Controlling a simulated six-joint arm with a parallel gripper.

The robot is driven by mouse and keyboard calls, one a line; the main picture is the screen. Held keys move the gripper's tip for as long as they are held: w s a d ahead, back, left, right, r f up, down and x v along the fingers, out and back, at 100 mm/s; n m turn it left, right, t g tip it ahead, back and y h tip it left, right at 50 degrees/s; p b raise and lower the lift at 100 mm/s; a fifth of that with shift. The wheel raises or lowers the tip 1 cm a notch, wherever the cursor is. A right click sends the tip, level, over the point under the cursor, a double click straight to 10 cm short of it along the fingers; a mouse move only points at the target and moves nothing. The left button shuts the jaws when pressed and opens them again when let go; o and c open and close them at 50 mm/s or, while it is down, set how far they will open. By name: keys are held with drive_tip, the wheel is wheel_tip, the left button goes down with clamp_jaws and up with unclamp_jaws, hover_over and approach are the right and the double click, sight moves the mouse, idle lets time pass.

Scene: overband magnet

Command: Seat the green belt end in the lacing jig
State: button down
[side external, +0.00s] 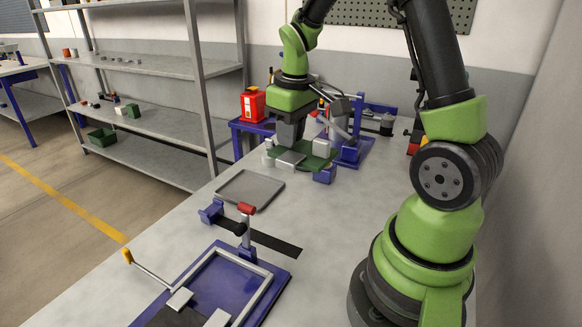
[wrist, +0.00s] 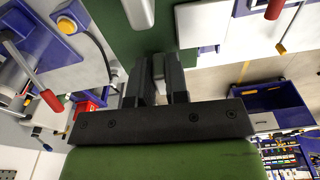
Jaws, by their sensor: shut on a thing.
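The green belt end (side external: 321,160) lies low over the far part of the bench, with pale metal blocks on and beside it. In the wrist view the green belt (wrist: 112,22) fills the top middle, with a pale bar on it. My gripper (side external: 289,142) points down at the belt. In the wrist view its dark fingers (wrist: 160,70) are shut on a small grey piece at the belt; whether this is fixed to the belt is hard to tell. A blue fixture (side external: 352,150) with a grey lever stands right beside the belt. I cannot tell whether it is the lacing jig.
A grey tray (side external: 249,189) lies nearer on the bench. A red-handled clamp (side external: 246,232) holds a black strip (side external: 275,243). A blue plate (side external: 272,292) with a grey frame is in front. A red box (side external: 253,105) stands behind. Bare bench lies right of the tray.

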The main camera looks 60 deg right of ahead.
sight(285, 149)
drive_tip(key=r, duration=0.2)
drive_tip(key=a+r, duration=0.1)
drive_tip(key=r, duration=0.1)
drive_tip(key=shift+w, duration=0.25)
drive_tip(key=w+a+n, duration=0.1)
drive_tip(key=w+a, duration=0.2)
drive_tip(key=a, duration=1.8)
wheel_tip(285, 149, down, 11)
drive_tip(key=shift+f, duration=0.2)
drive_tip(key=shift+f, duration=2.75)
drive_tip(key=shift+f, duration=1.2)
